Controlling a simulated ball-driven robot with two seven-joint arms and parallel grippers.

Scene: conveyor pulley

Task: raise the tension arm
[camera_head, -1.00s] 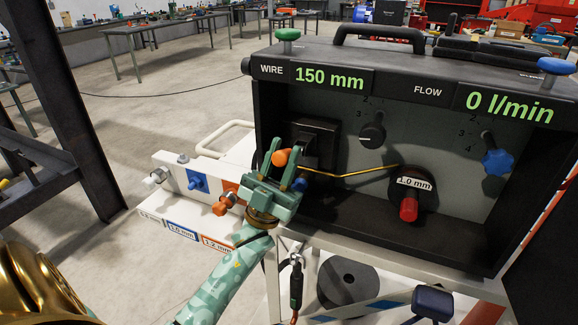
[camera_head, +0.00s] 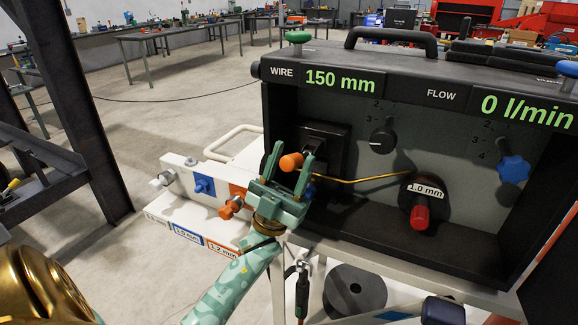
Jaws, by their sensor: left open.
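The tension arm shows as a lever with an orange cylindrical end (camera_head: 291,162), inside the left part of the black feeder housing, in front of a dark block. My left gripper (camera_head: 291,158), pale green, comes up from below with its two fingers spread. The orange end lies between or just in front of the fingertips in the picture; I cannot tell whether they touch it. The gripper hides the lower lever and part of the drive behind it. My right gripper is not in view.
A golden wire (camera_head: 365,179) runs right to a red-knobbed spool hub (camera_head: 420,217) marked 1.0 mm. A black dial (camera_head: 382,140) and blue dial (camera_head: 513,169) sit on the back panel. A white rack (camera_head: 190,223) with coloured fittings stands left of the housing.

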